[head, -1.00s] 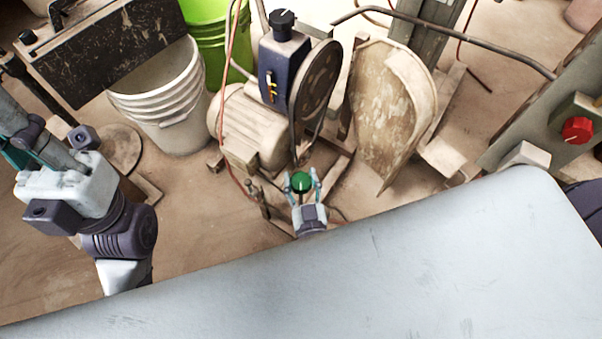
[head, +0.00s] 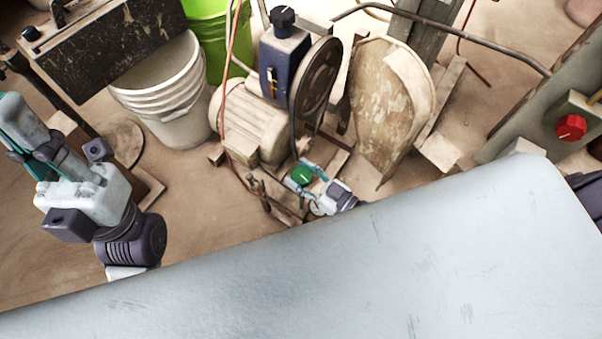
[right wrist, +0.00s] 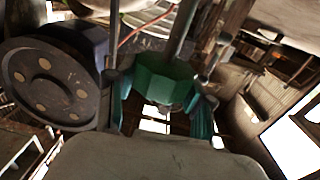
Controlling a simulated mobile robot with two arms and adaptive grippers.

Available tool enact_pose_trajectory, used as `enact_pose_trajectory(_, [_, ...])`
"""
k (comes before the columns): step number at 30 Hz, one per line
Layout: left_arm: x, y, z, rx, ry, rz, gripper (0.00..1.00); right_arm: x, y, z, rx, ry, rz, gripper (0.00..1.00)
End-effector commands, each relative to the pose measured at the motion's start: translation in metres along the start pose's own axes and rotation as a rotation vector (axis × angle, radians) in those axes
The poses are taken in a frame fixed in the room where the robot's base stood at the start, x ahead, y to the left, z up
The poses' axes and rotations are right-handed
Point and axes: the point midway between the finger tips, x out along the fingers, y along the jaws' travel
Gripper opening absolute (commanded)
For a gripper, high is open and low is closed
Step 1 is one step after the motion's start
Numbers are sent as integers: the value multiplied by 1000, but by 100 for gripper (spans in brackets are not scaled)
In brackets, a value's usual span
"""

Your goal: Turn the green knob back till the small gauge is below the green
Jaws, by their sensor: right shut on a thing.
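The green knob (head: 301,175) sits low in front of the motor and belt wheel, with a pale mark on its top. My right gripper (head: 304,174) is shut on it, one finger on each side, its body lying to the lower right. In the right wrist view the green knob (right wrist: 160,80) fills the space between the teal fingers (right wrist: 160,100). A small pale round face, perhaps the small gauge (head: 317,208), shows beside my right gripper; its needle is too small to read. My left gripper (head: 38,155) is at the left, away from the knob; its opening is unclear.
The belt wheel (head: 316,82) and motor (head: 250,125) stand just behind the knob. A white bucket (head: 180,115) and a green bucket (head: 207,35) are at the back left. A red knob (head: 571,127) is on a post at the right. A pale surface (head: 350,270) fills the foreground.

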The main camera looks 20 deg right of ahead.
Motion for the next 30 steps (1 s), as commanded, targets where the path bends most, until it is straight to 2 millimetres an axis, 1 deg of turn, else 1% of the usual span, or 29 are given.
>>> enact_pose_trajectory(5, [2,0,0,1,9,4,0,0,0,0,0,0,-32,17])
enact_pose_trajectory(17, [5,0,0,2,17,0,0,1,0,0,1,1,-37,17])
enact_pose_trajectory(18, [5,0,-1,2,17,0,0,1,0,0,1,1,-37,54])
enact_pose_trajectory(22, [4,-1,-1,2,17,-2,0,1,0,0,1,1,-37,75])
enact_pose_trajectory(23, [4,-1,-1,2,17,-2,0,1,0,0,1,1,-37,78])
enact_pose_trajectory(30, [3,-1,0,3,14,-2,0,0,0,0,1,1,-37,78])
